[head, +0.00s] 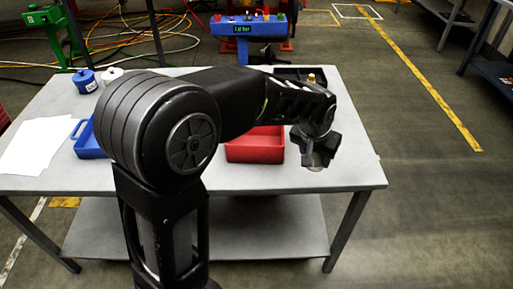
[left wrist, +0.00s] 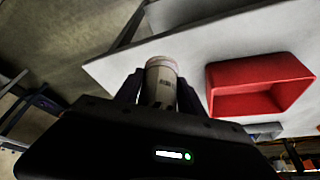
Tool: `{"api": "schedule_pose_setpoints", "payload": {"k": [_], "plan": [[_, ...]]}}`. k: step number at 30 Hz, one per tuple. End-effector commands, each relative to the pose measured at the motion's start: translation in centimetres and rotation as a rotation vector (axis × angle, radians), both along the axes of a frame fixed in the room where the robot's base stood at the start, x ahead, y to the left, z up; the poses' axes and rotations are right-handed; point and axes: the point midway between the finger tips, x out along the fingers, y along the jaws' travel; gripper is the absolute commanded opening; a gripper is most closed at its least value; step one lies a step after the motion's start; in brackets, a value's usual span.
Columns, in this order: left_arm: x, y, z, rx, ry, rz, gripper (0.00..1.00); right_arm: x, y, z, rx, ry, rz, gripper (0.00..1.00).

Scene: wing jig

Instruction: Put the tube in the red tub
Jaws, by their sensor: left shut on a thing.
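The red tub (head: 256,147) stands on the grey table, partly hidden behind my left arm in the head view. In the left wrist view the red tub (left wrist: 258,84) is open and its visible inside looks empty. My left gripper (head: 318,160) is to the right of the tub, near the table's right side. In the left wrist view my left gripper (left wrist: 158,92) is shut on the pale tube (left wrist: 161,70), which has a printed label. The tube is apart from the tub. My right gripper shows in neither view.
A blue tray (head: 88,143), white paper (head: 35,147) and a blue roll (head: 86,82) lie at the table's left. A white roll (head: 111,75) is near them. A dark tray (head: 300,76) is at the back right. The tabletop (head: 352,172) is clear at right.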

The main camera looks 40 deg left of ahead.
Motion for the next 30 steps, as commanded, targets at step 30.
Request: {"api": "schedule_pose_setpoints", "payload": {"k": [30], "plan": [[3.0,21.5,1.9,0.000,-0.006,0.817,0.00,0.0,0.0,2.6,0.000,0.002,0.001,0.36]]}}
